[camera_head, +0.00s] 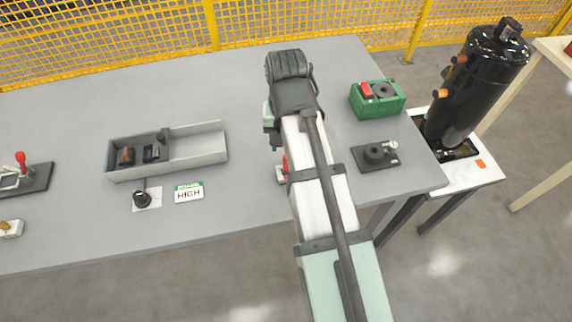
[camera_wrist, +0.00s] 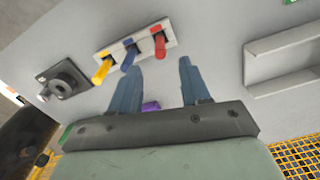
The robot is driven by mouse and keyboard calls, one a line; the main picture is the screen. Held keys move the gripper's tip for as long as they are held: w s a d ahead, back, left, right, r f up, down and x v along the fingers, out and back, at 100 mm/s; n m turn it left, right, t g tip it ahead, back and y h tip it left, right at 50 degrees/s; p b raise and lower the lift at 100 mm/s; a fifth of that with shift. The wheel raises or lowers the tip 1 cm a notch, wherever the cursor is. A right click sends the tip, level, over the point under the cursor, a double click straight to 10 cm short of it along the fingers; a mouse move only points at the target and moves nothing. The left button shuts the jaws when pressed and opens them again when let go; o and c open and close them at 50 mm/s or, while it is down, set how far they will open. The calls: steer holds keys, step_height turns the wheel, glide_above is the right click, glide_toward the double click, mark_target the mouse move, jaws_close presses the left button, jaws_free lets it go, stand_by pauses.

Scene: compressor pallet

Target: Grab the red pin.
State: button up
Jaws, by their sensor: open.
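The red pin (camera_wrist: 159,45) stands in the end hole of a pale block (camera_wrist: 168,30) in the wrist view, beside a blue pin (camera_wrist: 129,55) and a yellow pin (camera_wrist: 101,70). In the head view, a small red part (camera_head: 285,162) shows at the left edge of my arm, which hides most of the block. My gripper (camera_wrist: 158,72) has its two fingers apart with nothing held. In the wrist picture, the red pin appears just past the fingertips, roughly between them. A purple piece (camera_wrist: 150,106) shows between the finger bases, partly hidden.
A black knob on a dark plate (camera_head: 388,162) and a green box (camera_head: 394,107) lie right of my arm. A grey tray (camera_head: 207,157), a "HIGH" card (camera_head: 189,192) and a small dial (camera_head: 142,198) lie left. A black compressor (camera_head: 466,90) stands beyond the table's right edge.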

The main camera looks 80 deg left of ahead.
mark_target(286, 164)
steer(key=shift+d+f, duration=0.2)
steer(key=shift+f, duration=4.35)
steer(key=shift+c, duration=0.2)
jaws_close()
